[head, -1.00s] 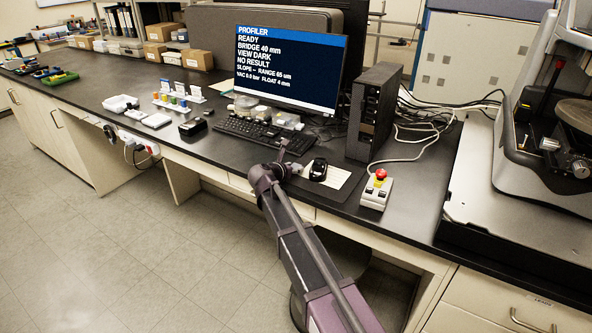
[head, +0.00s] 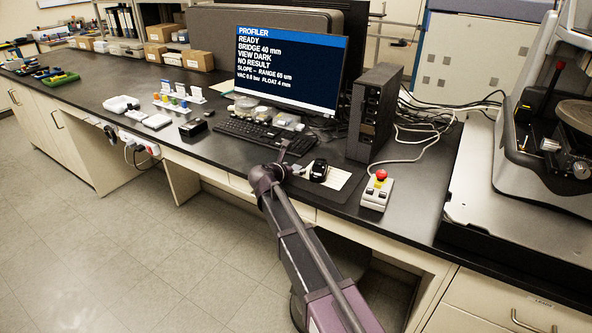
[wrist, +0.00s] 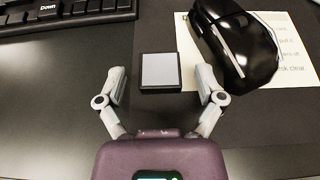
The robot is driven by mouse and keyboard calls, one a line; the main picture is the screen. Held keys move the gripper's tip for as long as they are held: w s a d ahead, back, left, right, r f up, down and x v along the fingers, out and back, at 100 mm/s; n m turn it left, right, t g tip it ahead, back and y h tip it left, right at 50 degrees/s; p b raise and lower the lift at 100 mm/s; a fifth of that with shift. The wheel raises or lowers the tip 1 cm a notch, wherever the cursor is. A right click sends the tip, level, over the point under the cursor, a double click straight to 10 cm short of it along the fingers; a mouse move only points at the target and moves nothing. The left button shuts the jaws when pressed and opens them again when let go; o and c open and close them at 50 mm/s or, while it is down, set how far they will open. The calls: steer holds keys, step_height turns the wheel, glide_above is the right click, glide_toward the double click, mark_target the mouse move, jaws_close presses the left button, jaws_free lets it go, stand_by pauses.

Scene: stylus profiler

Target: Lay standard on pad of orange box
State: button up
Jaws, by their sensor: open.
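A small flat square with a grey face and dark rim, which looks like the standard (wrist: 161,72), lies on the dark mat in the wrist view. My gripper (wrist: 160,84) is open, with one finger on each side of the square and a gap to both. The gripper holds nothing. In the head view my gripper (head: 284,164) is small at the mat's edge, and the square cannot be made out there.
A black mouse (wrist: 238,45) lies on a printed card (wrist: 296,72) just right of the square. The keyboard (wrist: 65,14) is at upper left. A button box with a red knob (head: 377,192) and a computer tower (head: 374,112) stand to the right.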

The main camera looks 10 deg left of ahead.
steer(key=p+v, duration=0.4)
steer(key=v, duration=0.8)
stand_by(0.5)
